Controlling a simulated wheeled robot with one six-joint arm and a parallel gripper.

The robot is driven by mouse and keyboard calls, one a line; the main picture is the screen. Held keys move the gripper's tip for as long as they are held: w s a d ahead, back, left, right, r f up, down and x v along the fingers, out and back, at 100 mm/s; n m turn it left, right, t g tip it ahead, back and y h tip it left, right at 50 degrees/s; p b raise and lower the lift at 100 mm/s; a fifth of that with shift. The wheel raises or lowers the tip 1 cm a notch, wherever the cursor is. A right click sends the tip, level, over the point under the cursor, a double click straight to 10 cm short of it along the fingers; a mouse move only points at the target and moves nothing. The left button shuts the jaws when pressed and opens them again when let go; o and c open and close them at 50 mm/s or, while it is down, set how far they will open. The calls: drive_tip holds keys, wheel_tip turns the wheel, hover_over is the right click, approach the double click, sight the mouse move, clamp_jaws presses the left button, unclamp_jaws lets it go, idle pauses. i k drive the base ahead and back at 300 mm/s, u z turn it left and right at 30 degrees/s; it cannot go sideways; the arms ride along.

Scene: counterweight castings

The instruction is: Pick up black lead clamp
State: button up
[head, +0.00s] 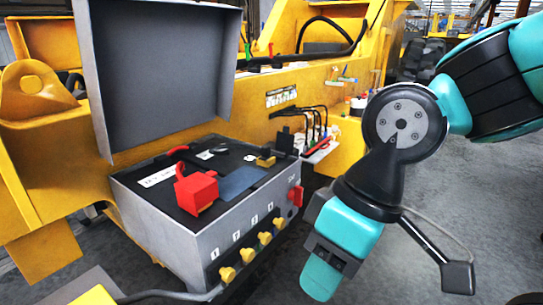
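A black block-like piece (285,139) stands at the back right corner of the grey box; it may be the black lead clamp, but I cannot tell for sure. A red clamp-like piece (196,191) lies on the box's dark top, with a red lead (178,150) behind it. My gripper (320,278) hangs to the right of the box's front, apart from it and pointing down. Its fingers cannot be made out clearly, so its opening and any held thing are hidden.
The grey box (170,228) has a raised lid (160,75), yellow knobs (265,238) and a red switch (296,196). Several black cables (315,118) hang by a small shelf (322,151). Yellow machinery (40,160) borders the left and back. Grey floor (460,215) is open at right.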

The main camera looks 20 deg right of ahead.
sight(261, 161)
drive_tip(key=z, duration=0.45)
drive_tip(key=k, duration=0.55)
drive_tip(key=z, duration=0.9)
drive_tip(key=i, duration=1.2)
drive_tip(key=u, duration=1.15)
drive_tip(key=i, duration=0.75)
drive_tip(key=u, duration=0.8)
